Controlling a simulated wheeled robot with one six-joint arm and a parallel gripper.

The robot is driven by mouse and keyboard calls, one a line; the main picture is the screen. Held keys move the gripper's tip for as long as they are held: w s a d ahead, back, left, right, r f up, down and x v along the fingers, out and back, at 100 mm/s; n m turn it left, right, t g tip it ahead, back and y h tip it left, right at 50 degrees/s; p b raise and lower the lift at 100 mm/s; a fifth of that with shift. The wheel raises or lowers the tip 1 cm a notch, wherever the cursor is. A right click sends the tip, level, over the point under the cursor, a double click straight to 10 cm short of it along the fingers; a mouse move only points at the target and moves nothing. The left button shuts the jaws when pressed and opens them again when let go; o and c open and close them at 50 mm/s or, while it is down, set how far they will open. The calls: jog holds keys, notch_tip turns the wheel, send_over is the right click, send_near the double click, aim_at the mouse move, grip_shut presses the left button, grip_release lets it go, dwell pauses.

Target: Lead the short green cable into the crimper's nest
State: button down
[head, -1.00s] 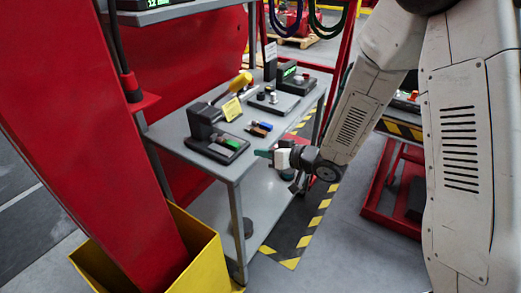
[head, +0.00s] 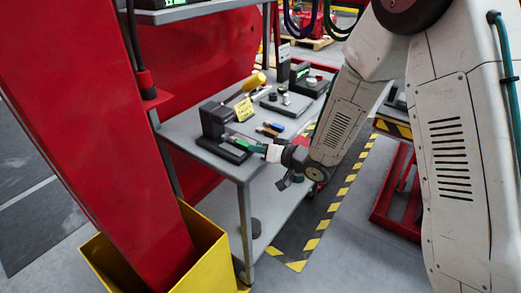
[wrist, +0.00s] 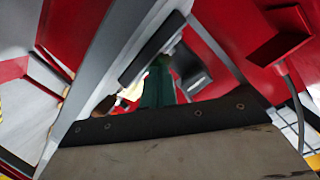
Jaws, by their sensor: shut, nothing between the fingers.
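The crimper (head: 213,119) is a dark block with a yellow-ended handle, on a dark base (head: 222,149) at the near end of the grey bench. A short bright green piece, apparently the green cable (head: 240,142), lies on this base; whether it is in the nest is too small to tell. My gripper (head: 257,149), with teal fingers, is just right of the base and points left towards the green piece. It is shut and empty. In the wrist view its teal fingers (wrist: 157,88) hide what lies beyond them. I cannot tell whether they touch the cable.
Blue and brown short pieces (head: 268,129) lie behind my gripper. A yellow note (head: 244,109) stands beside the crimper. Farther back are a dark fixture (head: 286,101) and a device with a green display (head: 303,74). A red post (head: 105,130) rises at the left.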

jog(key=shift+w+a+f, duration=0.1)
jog(key=shift+w+a, duration=0.1)
jog(key=shift+a, duration=0.05)
dwell(0.4)
jog(key=shift+d, duration=0.1)
